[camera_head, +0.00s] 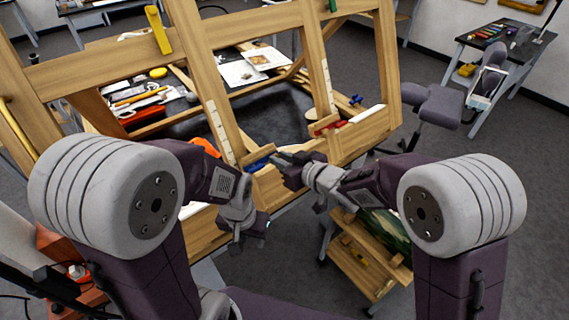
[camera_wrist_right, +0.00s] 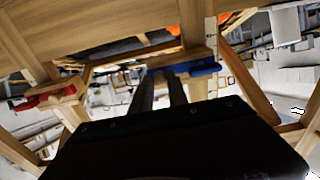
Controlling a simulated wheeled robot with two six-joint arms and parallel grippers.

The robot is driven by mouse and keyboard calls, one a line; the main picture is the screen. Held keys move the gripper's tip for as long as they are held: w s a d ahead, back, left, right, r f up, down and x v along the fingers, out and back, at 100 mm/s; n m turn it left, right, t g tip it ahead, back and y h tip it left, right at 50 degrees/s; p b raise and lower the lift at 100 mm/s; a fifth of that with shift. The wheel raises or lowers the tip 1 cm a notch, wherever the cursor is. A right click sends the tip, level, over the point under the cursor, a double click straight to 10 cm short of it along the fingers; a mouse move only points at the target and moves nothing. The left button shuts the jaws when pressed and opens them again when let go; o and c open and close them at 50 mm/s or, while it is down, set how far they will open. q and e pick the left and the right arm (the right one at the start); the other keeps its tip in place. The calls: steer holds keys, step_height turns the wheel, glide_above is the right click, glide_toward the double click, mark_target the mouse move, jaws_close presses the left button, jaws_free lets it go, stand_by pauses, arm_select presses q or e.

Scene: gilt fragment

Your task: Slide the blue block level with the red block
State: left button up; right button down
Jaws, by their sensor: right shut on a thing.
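The blue block (camera_head: 258,158) sits on a wooden piece at the lower end of the left upright of the wooden frame. It also shows in the right wrist view (camera_wrist_right: 205,69). The red block (camera_head: 326,129) is on a similar wooden piece at the right upright, and lies at the left in the wrist view (camera_wrist_right: 36,101). My right gripper (camera_head: 275,157) is at the blue block's right end, its narrow fingers (camera_wrist_right: 160,74) close together and shut on it. My left gripper (camera_head: 250,238) hangs lower, apart from both blocks; its fingers are too unclear to judge.
White marked strips run along the left upright (camera_head: 218,130) and the right upright (camera_head: 327,75). A table with papers (camera_head: 242,72) lies behind the frame. A grey stool (camera_head: 433,103) stands to the right. A wooden rack (camera_head: 365,265) is below the frame. Open floor shows at right.

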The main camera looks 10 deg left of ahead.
steer(key=shift+d+f, duration=0.1)
steer(key=shift+f, duration=0.1)
steer(key=c, duration=1.3)
jaws_free()
steer(key=shift+s, duration=0.1)
steer(key=v, duration=0.9)
